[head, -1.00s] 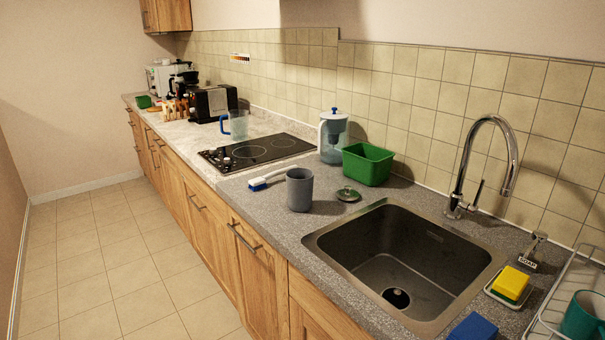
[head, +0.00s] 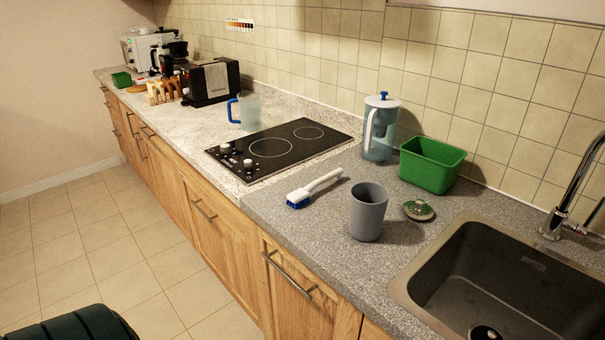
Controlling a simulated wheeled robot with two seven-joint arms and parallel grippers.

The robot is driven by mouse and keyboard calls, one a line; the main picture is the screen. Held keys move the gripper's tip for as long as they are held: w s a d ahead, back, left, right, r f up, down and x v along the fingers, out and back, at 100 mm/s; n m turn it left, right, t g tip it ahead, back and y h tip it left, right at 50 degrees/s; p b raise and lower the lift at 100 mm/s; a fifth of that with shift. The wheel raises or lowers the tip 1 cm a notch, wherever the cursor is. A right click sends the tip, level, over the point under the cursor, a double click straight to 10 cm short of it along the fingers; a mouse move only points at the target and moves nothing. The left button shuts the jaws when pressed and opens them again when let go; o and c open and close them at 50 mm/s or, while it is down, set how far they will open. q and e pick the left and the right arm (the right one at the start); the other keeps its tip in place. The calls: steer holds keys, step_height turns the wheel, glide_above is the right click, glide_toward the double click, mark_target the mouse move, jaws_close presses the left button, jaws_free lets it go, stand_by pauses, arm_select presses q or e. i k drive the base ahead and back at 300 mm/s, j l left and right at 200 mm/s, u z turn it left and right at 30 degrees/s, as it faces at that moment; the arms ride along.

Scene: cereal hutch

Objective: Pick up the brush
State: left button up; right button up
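The brush (head: 315,187) lies on the grey speckled counter, between the black cooktop and a grey cup. It has a white handle pointing to the upper right and blue bristles (head: 297,203) at its lower left end, near the counter's front edge. Neither of my grippers shows in the head view. A dark rounded shape (head: 75,326) at the bottom left edge is cut off, and I cannot tell what it is.
The grey cup (head: 368,211) stands close to the right of the brush. The cooktop (head: 280,146) is left; the sink (head: 480,290) is right.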

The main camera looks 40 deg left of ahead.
mark_target(297, 197)
steer(key=j, duration=0.55)
steer(key=i+j, duration=0.15)
steer(key=j, duration=1)
steer(key=i+z, duration=0.05)
steer(key=i, duration=0.05)
